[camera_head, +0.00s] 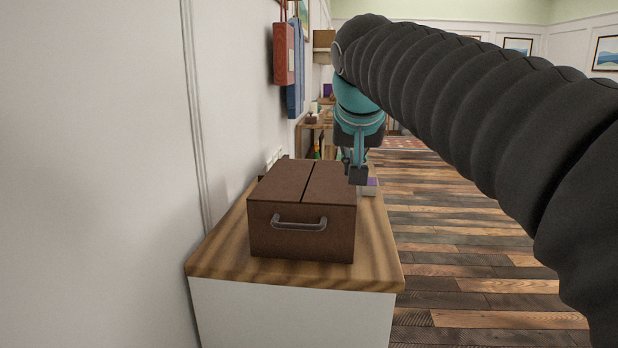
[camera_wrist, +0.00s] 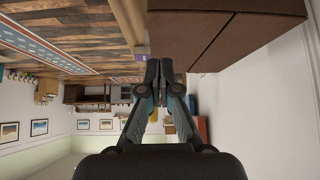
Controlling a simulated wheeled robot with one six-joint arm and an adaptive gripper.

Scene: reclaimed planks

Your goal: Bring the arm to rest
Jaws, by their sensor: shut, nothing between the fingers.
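My gripper (camera_head: 357,172) is shut and empty at the right edge of the brown box, near its far right top corner. I cannot tell whether it touches the box. The arm reaches in from the right side of the head view, in a black ribbed sleeve with a teal wrist. In the wrist view my gripper (camera_wrist: 158,72) has its fingertips together, with the brown box (camera_wrist: 220,30) above and to the right.
The brown box (camera_head: 302,242) with a grey handle stands on a wood-topped cabinet (camera_head: 300,275) against the white wall. A small white and purple item (camera_head: 370,187) lies behind it. Red (camera_head: 284,52) and blue (camera_head: 296,70) things hang on the wall. Plank floor (camera_head: 450,260) is clear at right.

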